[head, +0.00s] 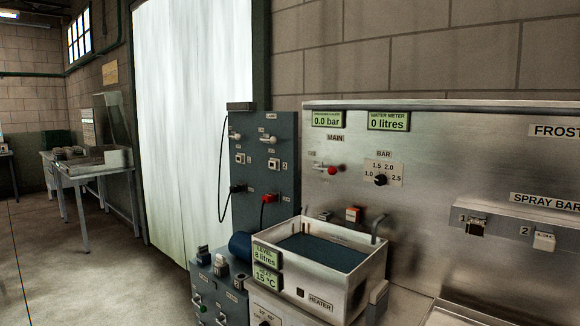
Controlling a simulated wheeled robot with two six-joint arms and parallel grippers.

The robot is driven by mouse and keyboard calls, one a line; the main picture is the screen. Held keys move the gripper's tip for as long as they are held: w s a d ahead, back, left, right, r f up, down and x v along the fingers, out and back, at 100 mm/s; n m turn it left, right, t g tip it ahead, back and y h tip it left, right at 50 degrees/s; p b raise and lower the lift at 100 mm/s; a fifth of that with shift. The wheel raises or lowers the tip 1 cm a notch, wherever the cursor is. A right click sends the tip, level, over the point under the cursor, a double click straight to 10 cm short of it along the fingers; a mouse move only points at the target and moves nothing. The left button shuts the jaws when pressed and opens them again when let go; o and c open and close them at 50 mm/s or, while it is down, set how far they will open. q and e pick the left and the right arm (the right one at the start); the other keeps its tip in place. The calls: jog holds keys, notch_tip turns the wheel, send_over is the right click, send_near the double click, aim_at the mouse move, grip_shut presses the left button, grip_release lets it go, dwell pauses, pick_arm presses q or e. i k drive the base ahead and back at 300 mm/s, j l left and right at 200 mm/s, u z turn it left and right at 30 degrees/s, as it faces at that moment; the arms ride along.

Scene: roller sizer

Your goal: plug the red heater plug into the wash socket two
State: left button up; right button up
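A red plug (268,198) sits low on the right side of the dark upright panel (287,185), with a dark cord hanging below it. What it is seated in is hidden. Above it are two pale sockets: a left one (241,159) and a right one (274,163) with a 2 beside it. Both look empty. Their small labels are too small to read, so I cannot tell which is the wash socket. A black plug (236,188) with a looping black cable sits lower left on the panel. Neither of my grippers is in view.
A steel tank (345,283) of dark water, marked HEATER, stands in front of the panel's right side. A low dark control box (215,290) and blue cylinder (240,246) stand below the panel. A steel backboard (450,160) fills the right. Floor at left (100,270) is open.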

aim_at(269, 198)
jog(key=i+j+z, duration=0.25)
jog(key=z, duration=0.25)
jog(key=i+j+z, duration=0.15)
jog(key=j+z, duration=0.3)
jog(key=i+j+z, duration=0.1)
jog(key=j, duration=0.5)
jog(key=i+j+z, duration=0.15)
jog(key=j, duration=0.5)
jog(key=i+j+z, duration=0.1)
jog(key=j, duration=0.55)
jog(key=i+j+z, duration=0.15)
jog(key=j, duration=1.2)
jog(key=i+j, duration=0.15)
jog(key=j, duration=1.2)
jog(key=i, duration=0.05)
